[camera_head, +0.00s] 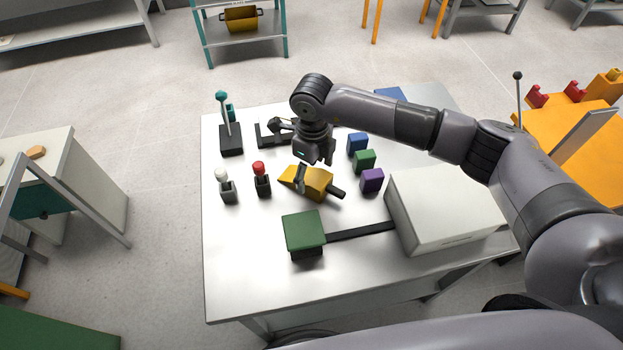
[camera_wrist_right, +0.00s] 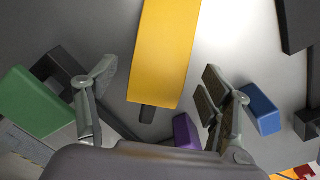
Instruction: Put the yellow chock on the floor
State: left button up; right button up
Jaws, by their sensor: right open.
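The yellow chock (camera_head: 317,184) lies on the grey metal table (camera_head: 235,270), with a dark handle at its lower right end. In the right wrist view the chock (camera_wrist_right: 165,45) is a long yellow block reaching in from the top edge, its dark handle pointing toward the gripper. My right gripper (camera_head: 312,165) is over the chock, and one finger hides part of it in the head view. In the wrist view its fingers (camera_wrist_right: 158,88) are spread wide, with the chock's near end showing between them and clear space on both sides. My left gripper is not in view.
Blue (camera_head: 357,143), green (camera_head: 364,161) and purple (camera_head: 372,180) blocks stand right of the chock. Red-topped (camera_head: 260,180) and white-topped (camera_head: 226,186) levers stand left. A green-topped block (camera_head: 303,231) and white box (camera_head: 445,210) are nearer. Bare floor (camera_head: 160,230) lies left of the table.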

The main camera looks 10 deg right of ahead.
aim_at(312, 176)
jog(key=shift+w+a+f, duration=0.1)
jog(key=shift+a+f, duration=0.05)
jog(key=shift+f, duration=1.35)
jog(key=shift+c, duration=0.3)
jog(key=shift+r, duration=0.1)
grip_shut()
jog(key=shift+r, duration=0.1)
notch_tip(312, 176, up, 20)
jog(key=b, duration=0.2)
